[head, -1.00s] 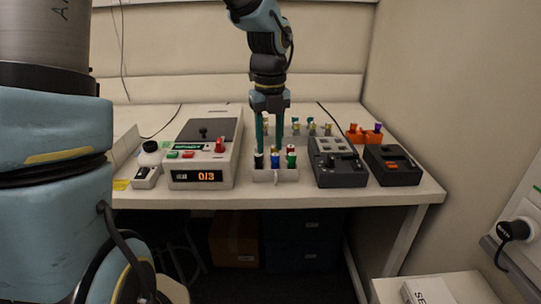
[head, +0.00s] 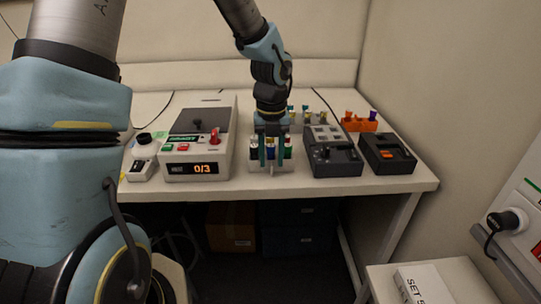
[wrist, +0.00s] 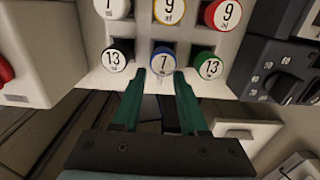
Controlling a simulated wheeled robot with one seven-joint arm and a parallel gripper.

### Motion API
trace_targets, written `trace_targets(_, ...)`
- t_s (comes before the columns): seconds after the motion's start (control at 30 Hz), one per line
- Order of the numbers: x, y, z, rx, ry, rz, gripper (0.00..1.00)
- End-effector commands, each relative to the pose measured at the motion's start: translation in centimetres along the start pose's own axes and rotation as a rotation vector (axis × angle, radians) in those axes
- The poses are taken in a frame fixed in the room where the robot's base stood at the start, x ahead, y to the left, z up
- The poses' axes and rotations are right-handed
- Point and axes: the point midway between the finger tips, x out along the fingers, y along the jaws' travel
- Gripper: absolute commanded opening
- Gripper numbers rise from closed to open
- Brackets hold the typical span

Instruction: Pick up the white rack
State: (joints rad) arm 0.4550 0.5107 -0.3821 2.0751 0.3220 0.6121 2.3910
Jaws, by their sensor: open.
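The white rack (head: 254,167) stands near the front edge of the table, between the two machines. It holds several vials with numbered white-topped caps in black, blue, green, red and yellow; its top also shows in the wrist view (wrist: 139,28). My gripper (head: 272,163) points down at the rack's front, its two green fingers apart. In the wrist view the fingertips (wrist: 167,75) sit at the rack's front edge, just below the blue-ringed cap (wrist: 163,63). Nothing is clearly held. Whether the fingers straddle the front wall, I cannot tell.
Farther right are another dark device (head: 388,155) and an orange rack (head: 357,124).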

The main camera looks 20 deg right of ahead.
Motion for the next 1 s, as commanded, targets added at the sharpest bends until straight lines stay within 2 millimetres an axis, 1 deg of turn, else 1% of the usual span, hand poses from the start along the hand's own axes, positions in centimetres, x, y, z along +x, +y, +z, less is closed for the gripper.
trace_targets(0.03, 0.54, -0.03, -0.07, 0.002, 0.002, 0.001, 0.42)
trace_targets(0.13, 1.25, -0.04, -0.07, 0.001, 0.001, 0.001, 0.42)
trace_targets(0.37, 1.4, -0.01, -0.03, 0.0, 0.0, 0.0, 0.42)
trace_targets(0.73, 1.37, -0.02, -0.02, 0.0, 0.0, 0.0, 0.02)
trace_targets(0.77, 1.37, -0.01, -0.02, 0.0, 0.0, 0.0, 0.0)
trace_targets(1.0, 1.36, -0.02, -0.02, 0.0, 0.0, 0.0, 0.0)
